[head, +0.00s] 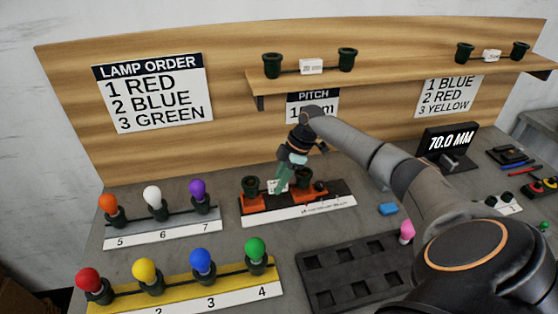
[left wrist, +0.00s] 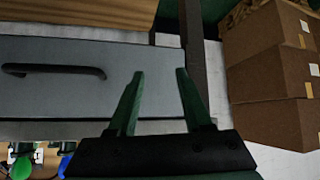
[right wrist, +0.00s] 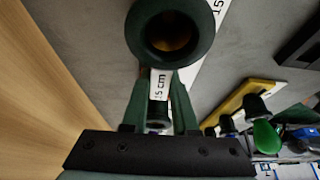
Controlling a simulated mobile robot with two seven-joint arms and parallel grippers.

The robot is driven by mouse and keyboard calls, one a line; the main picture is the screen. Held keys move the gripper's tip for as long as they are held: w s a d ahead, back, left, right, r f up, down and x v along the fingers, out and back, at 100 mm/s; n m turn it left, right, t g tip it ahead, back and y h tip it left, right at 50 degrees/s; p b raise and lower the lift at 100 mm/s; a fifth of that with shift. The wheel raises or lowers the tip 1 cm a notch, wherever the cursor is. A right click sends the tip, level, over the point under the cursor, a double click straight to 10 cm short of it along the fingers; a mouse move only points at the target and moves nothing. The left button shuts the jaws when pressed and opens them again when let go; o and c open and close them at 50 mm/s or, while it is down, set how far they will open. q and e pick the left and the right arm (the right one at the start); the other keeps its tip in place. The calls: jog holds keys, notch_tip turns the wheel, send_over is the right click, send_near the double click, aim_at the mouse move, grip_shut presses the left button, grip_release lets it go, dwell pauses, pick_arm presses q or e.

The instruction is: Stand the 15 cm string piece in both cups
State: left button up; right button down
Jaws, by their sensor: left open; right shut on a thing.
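The string piece is two dark green sockets joined by a short lead with a white tag (head: 278,187). My right gripper (head: 281,182) is shut on its middle, at the tag, over the two orange cups (head: 252,204) of the black fixture. One socket (head: 250,186) is above or in the left cup, the other (head: 304,179) by the right cup; whether they are seated I cannot tell. In the right wrist view the tag (right wrist: 159,85) reads 15 cm between the fingers, and one socket (right wrist: 172,38) faces the camera. My left gripper (left wrist: 158,72) is open and empty before a grey drawer front.
A shelf (head: 390,78) above holds two more tagged string pieces. Left of the fixture are a grey lamp rack (head: 165,235) and a yellow lamp rack (head: 185,290). A dark compartment tray (head: 350,272) lies in front. A display (head: 448,140) reads 70.0 MM.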

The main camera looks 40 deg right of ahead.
jog(key=shift+r, duration=0.1)
dwell(0.3)
jog(key=shift+f+b, duration=0.7)
jog(key=shift+f, duration=0.9)
jog(key=c, duration=0.6)
grip_release()
jog(key=shift+d+r, duration=0.1)
jog(key=shift+r, duration=0.05)
jog(key=v, duration=1.2)
jog(key=shift+s+r, duration=0.1)
jog(key=shift+r, duration=0.05)
jog(key=shift+p, duration=0.3)
